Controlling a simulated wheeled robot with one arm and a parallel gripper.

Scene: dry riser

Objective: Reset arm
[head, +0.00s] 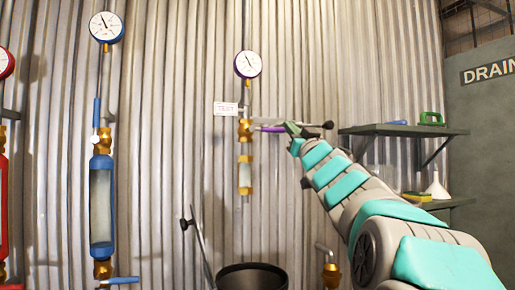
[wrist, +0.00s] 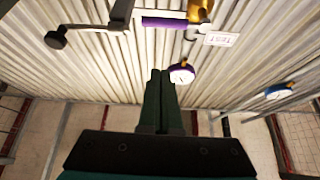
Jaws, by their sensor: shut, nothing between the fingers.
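My arm reaches from the lower right of the head view toward the corrugated wall. My gripper (wrist: 160,73) shows in the wrist view with its two dark fingers pressed together and nothing between them. In the head view the gripper (head: 292,129) is small, close to a purple-handled lever (head: 268,129) on the middle pipe. I cannot tell from the pictures whether they touch. In the wrist view the purple handle (wrist: 165,22) lies above the fingertips, apart from them in the picture. A purple-rimmed gauge (wrist: 182,73) appears just right of the fingertips there.
A blue riser (head: 102,200) with a gauge and a red riser (head: 3,200) stand at left. A dark bin (head: 252,278) is below the middle pipe. Shelves (head: 400,130) with small items are at right, beside a grey cabinet marked DRAIN (head: 485,130). A Test tag (head: 226,109) hangs near the purple lever.

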